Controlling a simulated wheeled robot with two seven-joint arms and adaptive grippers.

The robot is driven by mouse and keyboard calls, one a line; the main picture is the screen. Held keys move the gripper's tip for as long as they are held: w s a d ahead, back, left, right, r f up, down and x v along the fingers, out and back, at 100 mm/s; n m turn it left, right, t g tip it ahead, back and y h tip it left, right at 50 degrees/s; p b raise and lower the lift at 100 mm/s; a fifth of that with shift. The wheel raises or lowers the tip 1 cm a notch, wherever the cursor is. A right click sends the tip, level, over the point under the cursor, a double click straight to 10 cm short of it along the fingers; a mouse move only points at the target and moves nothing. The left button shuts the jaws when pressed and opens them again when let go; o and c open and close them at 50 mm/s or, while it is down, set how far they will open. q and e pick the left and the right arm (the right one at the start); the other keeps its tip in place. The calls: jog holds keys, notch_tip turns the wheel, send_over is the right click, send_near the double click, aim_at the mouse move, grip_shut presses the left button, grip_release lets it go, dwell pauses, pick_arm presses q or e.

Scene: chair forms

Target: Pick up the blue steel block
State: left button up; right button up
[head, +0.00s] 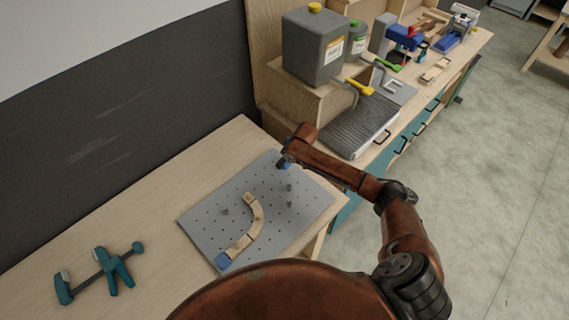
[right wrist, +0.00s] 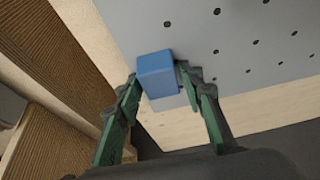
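A blue steel block (right wrist: 156,73) sits between the two fingertips of my right gripper (right wrist: 160,78) in the right wrist view, with a finger against each side. The gripper looks shut on it. In the head view the block (head: 284,163) shows as a small blue patch under my right gripper, at the far corner of the perforated grey plate (head: 205,225). Whether the block touches the plate is hard to tell. A second blue block (head: 223,261) is at the near end of a curved wooden piece (head: 257,222) on the plate. My left gripper is out of view.
Several small grey pegs stand on the plate. A teal clamp (head: 112,271) lies on the bench at left. A wooden shelf unit with a grey canister (head: 314,48) and a ribbed grey tray (head: 350,124) stands beyond the plate. The bench left of the plate is mostly clear.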

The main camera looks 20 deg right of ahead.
grip_shut()
jog(key=shift+r, duration=0.1)
dwell(0.4)
